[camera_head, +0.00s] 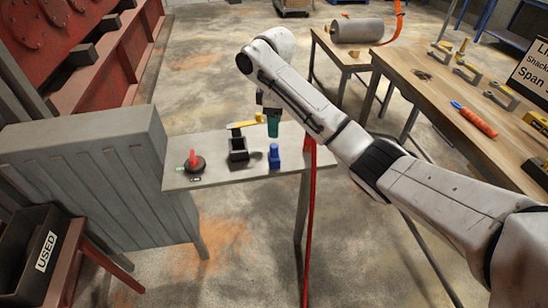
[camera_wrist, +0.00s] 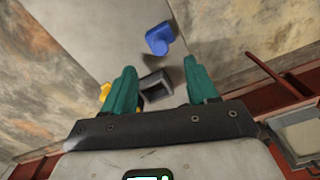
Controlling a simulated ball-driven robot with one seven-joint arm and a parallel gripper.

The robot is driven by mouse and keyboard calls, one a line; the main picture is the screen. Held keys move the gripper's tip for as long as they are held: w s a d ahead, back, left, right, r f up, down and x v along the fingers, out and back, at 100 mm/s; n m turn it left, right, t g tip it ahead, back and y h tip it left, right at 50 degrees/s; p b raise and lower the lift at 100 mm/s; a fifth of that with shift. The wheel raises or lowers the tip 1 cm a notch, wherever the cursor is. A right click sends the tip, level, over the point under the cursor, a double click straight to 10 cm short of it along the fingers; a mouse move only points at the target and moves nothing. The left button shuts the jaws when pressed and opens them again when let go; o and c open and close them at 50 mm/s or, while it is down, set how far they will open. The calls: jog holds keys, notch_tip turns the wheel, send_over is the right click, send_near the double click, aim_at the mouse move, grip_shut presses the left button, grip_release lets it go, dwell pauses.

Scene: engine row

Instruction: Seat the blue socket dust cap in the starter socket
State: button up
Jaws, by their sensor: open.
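The blue dust cap (camera_head: 274,157) stands on the small grey table, just right of a dark, open-topped box-shaped socket (camera_head: 238,149). In the wrist view the cap (camera_wrist: 159,40) lies beyond the fingertips, and the hollow socket (camera_wrist: 156,86) shows between the fingers. I cannot tell for sure that this box is the starter socket. My gripper (camera_head: 272,127) is above the table's far side, with one green finger showing. In the wrist view its two green fingers (camera_wrist: 159,68) are spread apart with nothing held.
A black disc with a red handle (camera_head: 194,162) sits at the table's left end. A yellow piece (camera_head: 243,124) is behind the socket. A grey ribbed block (camera_head: 85,180) stands left of the table. A wooden bench (camera_head: 440,85) with tools is at right.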

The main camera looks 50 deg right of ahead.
aim_at(274, 145)
notch_tip(274, 145, down, 5)
jog(key=shift+a+r+b, duration=0.1)
jog(key=shift+b, duration=0.9)
jog(key=shift+f+p, duration=0.45)
jog(key=shift+f, duration=2.4)
grip_shut()
jog(key=shift+r, duration=0.2)
